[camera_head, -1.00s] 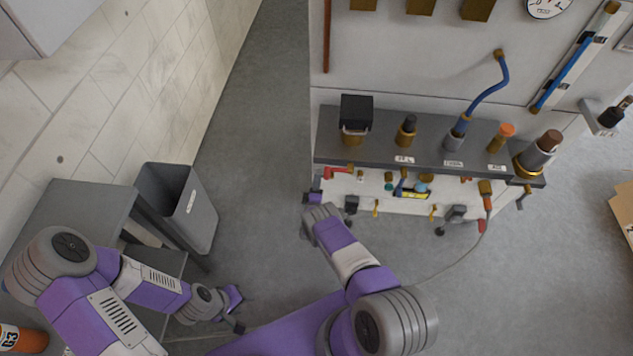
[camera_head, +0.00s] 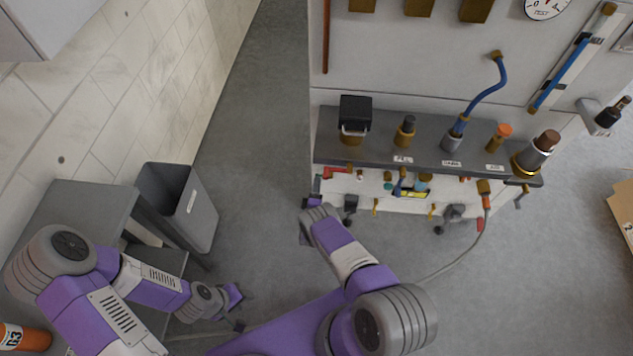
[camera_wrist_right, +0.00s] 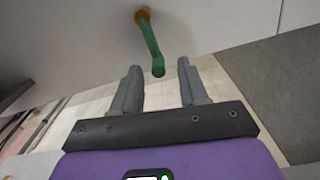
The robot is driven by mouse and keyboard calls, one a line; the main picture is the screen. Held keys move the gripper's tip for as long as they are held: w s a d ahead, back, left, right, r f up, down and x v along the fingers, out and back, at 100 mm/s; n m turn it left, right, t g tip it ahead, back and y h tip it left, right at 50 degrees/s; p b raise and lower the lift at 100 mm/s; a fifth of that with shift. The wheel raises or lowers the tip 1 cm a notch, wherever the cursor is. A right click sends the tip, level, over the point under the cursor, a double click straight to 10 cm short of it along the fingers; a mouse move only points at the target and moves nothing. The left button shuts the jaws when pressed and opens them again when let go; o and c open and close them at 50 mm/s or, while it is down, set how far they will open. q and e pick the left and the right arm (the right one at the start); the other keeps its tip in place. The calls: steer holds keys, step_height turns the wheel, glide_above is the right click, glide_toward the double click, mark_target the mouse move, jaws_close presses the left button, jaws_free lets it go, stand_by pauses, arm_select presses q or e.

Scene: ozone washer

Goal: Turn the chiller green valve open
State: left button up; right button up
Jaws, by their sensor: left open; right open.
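The green valve handle (camera_wrist_right: 150,42) shows in the right wrist view as a bar hanging from a brass fitting (camera_wrist_right: 142,15) on a pale panel. Its lower end reaches between the fingertips of my right gripper (camera_wrist_right: 159,68). That gripper is open, with a gap on both sides of the handle; I see no grip on it. In the head view my right gripper (camera_head: 314,188) is at the left end of the machine's front, partly hidden by its wrist. I cannot pick out this green handle there. My left gripper (camera_head: 238,308) is open and empty, low at the left.
A grey shelf (camera_head: 380,140) with several fittings runs along the machine above my right gripper. A red handle (camera_head: 337,171) lies close to it. A grey bin (camera_head: 180,205) and a table (camera_head: 80,205) stand at the left. The floor between bin and machine is clear.

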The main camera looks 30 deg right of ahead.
steer(key=p+v, duration=0.1)
steer(key=v, duration=0.4)
steer(key=shift+s, duration=0.2)
stand_by(0.3)
